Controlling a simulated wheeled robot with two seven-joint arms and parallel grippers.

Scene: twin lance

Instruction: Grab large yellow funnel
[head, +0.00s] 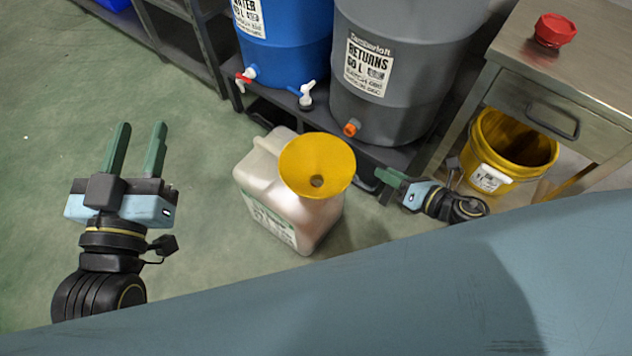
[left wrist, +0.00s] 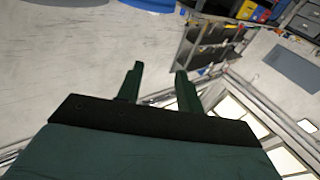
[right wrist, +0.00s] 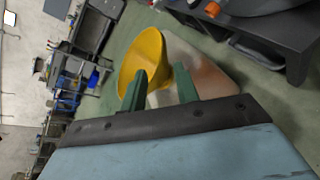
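The large yellow funnel (head: 317,160) sits mouth up on top of a pale jerrycan (head: 262,176) that stands on the floor. Its spout is hidden below the cone. My right gripper (head: 378,174) is to the right of the funnel, apart from it, with its fingers pointing toward it. In the right wrist view the funnel (right wrist: 146,58) and the jerrycan (right wrist: 197,62) lie beyond the fingers, which are spread with nothing held between them. My left gripper (head: 140,126) is open and empty over bare floor, left of the jerrycan. Its spread fingers also show in the left wrist view (left wrist: 157,75).
A blue drum (head: 285,50) and a grey drum (head: 385,105) with taps stand on a low dark rack behind the jerrycan. A yellow bucket (head: 482,165) is under a metal table (head: 600,62) bearing a red object (head: 555,29). The green floor at left is clear.

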